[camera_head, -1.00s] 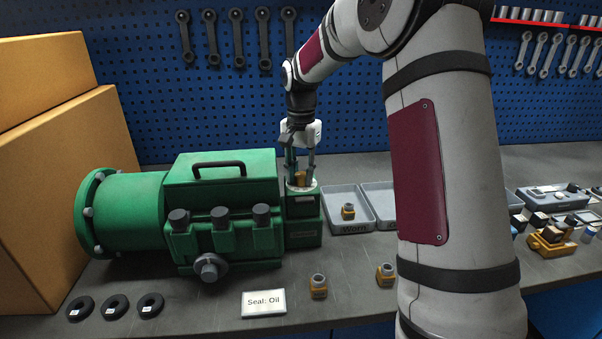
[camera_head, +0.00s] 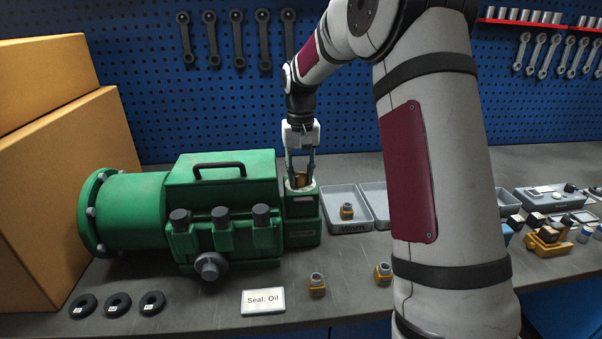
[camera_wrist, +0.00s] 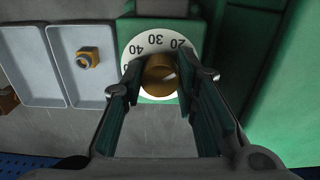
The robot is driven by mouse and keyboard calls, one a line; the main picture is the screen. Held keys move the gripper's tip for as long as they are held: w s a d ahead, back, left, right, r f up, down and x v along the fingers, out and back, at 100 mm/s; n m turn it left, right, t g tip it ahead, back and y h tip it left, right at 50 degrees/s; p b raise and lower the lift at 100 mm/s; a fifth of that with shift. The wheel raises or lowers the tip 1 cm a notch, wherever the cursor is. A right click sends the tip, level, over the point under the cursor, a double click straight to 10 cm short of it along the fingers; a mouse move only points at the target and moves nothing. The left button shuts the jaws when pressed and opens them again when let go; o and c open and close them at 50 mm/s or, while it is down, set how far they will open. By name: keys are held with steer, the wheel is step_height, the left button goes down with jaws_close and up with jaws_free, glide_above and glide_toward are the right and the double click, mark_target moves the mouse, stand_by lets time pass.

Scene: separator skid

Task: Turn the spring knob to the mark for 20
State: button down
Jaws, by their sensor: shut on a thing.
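The spring knob (camera_wrist: 158,76) is a brass-coloured round knob in the middle of a white dial ring (camera_wrist: 130,52). The ring shows the numbers 20, 30 and 40 at its top edge in the wrist view, with 20 toward the right. A pale mark shows on the knob's right side; I cannot tell exactly which number it points to. My gripper (camera_wrist: 168,78) has its fingers on either side of the knob and is shut on it. In the head view, my gripper (camera_head: 301,172) points down over the knob (camera_head: 301,181) on the small green block (camera_head: 303,207). The fingers partly hide the ring.
The green separator body (camera_head: 220,180) stands directly left of the block. Grey trays (camera_head: 345,224) lie to its right, one holding a small brass-coloured part (camera_head: 347,211). A "Seal: Oil" card (camera_head: 263,301) and black rings (camera_head: 117,305) lie in front.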

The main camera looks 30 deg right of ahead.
mark_target(301, 175)
steer(key=shift+d+n, duration=0.1)
steer(key=shift+n, duration=2.2)
steer(key=shift+p, duration=0.3)
steer(key=c, duration=1.2)
jaws_free()
steer(key=shift+c, duration=0.2)
steer(key=shift+r, duration=0.1)
step_height(301, 175, up, 12)
